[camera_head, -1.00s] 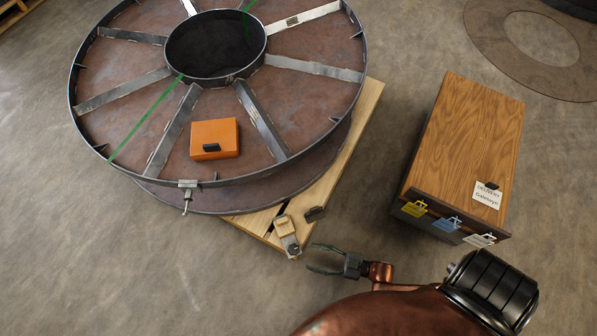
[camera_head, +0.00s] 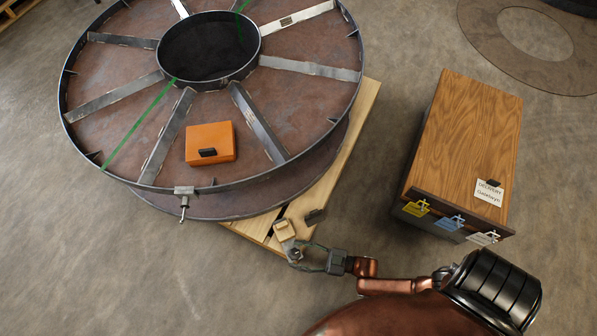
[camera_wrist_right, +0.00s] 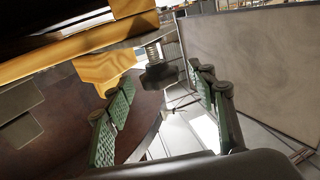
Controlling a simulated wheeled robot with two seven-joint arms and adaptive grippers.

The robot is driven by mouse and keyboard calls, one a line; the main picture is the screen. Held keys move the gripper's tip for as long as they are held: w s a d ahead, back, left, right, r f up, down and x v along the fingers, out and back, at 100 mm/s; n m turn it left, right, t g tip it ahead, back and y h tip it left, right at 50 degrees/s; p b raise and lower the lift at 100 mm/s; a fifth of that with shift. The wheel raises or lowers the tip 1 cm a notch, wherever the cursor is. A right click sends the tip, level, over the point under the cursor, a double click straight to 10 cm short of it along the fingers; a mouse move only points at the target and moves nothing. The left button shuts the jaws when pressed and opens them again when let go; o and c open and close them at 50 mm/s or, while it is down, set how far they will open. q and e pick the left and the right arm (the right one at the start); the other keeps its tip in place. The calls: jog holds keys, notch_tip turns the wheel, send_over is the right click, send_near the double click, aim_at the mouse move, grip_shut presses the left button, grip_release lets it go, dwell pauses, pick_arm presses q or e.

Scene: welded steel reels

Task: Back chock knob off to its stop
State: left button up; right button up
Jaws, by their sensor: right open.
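The chock (camera_head: 284,229), a small pale wood block with a metal bracket, sits at the near corner of the pallet, by the big steel reel (camera_head: 240,180). Its knob (camera_head: 295,255) is at the bracket's outer end. In the right wrist view the dark knob (camera_wrist_right: 158,73) sits on a threaded stem, ahead of and between my fingers. My right gripper (camera_head: 302,258) is open, its fingertips reaching to either side of the knob. Whether a finger touches it I cannot tell. The green padded fingers also show in the wrist view (camera_wrist_right: 165,100). My left gripper is not in view.
The wooden pallet (camera_head: 350,140) lies under the reel. An orange box (camera_head: 210,142) is on the reel, and a clamp (camera_head: 184,197) hangs on its rim. A wood-topped cabinet (camera_head: 465,135) with coloured tags stands right. The floor at lower left is clear.

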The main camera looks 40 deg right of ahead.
jog(key=shift+c, duration=0.7)
jog(key=c, duration=1)
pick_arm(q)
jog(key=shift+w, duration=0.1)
pick_arm(e)
jog(key=shift+n+g+y, duration=0.3)
jog(key=shift+d+f+n+g+y+b, duration=0.1)
jog(key=shift+d+n+g+y+b, duration=0.05)
jog(key=shift+n+g+y+b, duration=0.3)
jog(key=shift+w+d+n+g+y+b, duration=0.1)
jog(key=shift+w+n+g+y+b, duration=0.1)
jog(key=shift+n+g+y+b, duration=0.45)
jog(key=shift+w+n+g+y, duration=0.15)
jog(key=shift+n+g+y, duration=0.8)
jog(key=shift+g, duration=0.25)
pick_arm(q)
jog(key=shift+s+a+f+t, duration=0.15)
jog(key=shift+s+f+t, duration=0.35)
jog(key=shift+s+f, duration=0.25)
pick_arm(e)
jog(key=shift+w+d+n+g+y, duration=0.1)
jog(key=shift+n+g+y, duration=0.55)
jog(key=shift+g, duration=0.45)
jog(key=shift+w+n+g+y, duration=0.1)
jog(key=shift+n+g+y, duration=0.3)
jog(key=shift+n+g, duration=0.55)
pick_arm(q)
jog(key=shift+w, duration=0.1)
pick_arm(e)
jog(key=shift+g, duration=0.45)
